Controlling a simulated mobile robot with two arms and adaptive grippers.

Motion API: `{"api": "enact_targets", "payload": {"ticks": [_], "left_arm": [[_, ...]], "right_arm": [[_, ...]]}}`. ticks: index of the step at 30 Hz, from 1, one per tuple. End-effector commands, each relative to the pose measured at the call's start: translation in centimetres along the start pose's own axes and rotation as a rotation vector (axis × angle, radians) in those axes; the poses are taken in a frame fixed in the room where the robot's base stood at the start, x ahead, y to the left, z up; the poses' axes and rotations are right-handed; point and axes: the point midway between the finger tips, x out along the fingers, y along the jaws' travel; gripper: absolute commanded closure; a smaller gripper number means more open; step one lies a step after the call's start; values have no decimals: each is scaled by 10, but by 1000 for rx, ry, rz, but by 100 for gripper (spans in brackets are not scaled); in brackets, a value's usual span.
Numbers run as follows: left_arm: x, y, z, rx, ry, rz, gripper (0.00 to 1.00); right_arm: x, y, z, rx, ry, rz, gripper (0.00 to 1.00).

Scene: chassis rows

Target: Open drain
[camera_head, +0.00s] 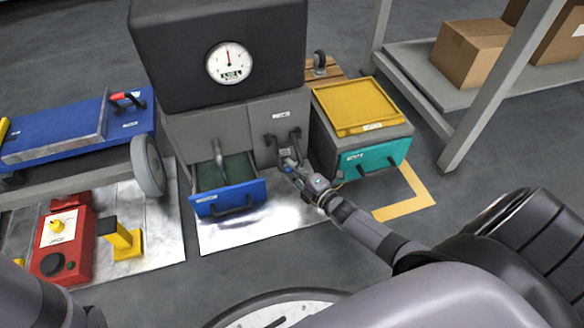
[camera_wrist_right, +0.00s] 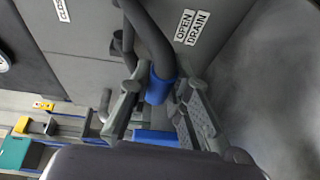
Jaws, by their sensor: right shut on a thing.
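The grey machine (camera_head: 225,50) with a round gauge (camera_head: 230,62) stands at the back centre of the head view. My right gripper (camera_head: 287,163) is at its lower front, by dark handles. In the right wrist view, my right gripper (camera_wrist_right: 158,88) is shut on the blue sleeve of a dark curved lever (camera_wrist_right: 148,38). A label reading "OPEN DRAIN" (camera_wrist_right: 192,27) is on the panel right of the lever. Another label (camera_wrist_right: 62,10), cut off by the frame edge, is at the upper left. My left gripper is out of view.
A blue-fronted drawer (camera_head: 228,198) stands pulled out left of my right gripper. A teal-fronted unit with a yellow lid (camera_head: 358,105) is close on the right. A blue cart (camera_head: 60,135) and a red box (camera_head: 62,245) are at left.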

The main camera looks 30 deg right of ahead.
Motion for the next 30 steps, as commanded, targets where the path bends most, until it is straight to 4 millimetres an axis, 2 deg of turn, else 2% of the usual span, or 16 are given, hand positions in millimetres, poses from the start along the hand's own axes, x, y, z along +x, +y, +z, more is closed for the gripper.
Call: {"api": "enact_targets", "payload": {"ticks": [4, 5, 13, 23, 26, 30], "left_arm": [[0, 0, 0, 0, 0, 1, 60], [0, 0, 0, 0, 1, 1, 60], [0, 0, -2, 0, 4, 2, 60], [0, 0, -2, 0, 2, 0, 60], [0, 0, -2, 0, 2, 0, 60], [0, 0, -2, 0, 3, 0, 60]], "right_arm": [[0, -2, 0, 2, -2, -6, 100], [0, -2, 0, 2, -2, -6, 80], [0, -1, 0, 0, -1, -3, 62], [-2, -1, 0, -1, -1, -2, 61], [-10, -2, 0, -1, -1, -3, 61], [-34, -2, 0, -1, -1, -5, 61]]}}
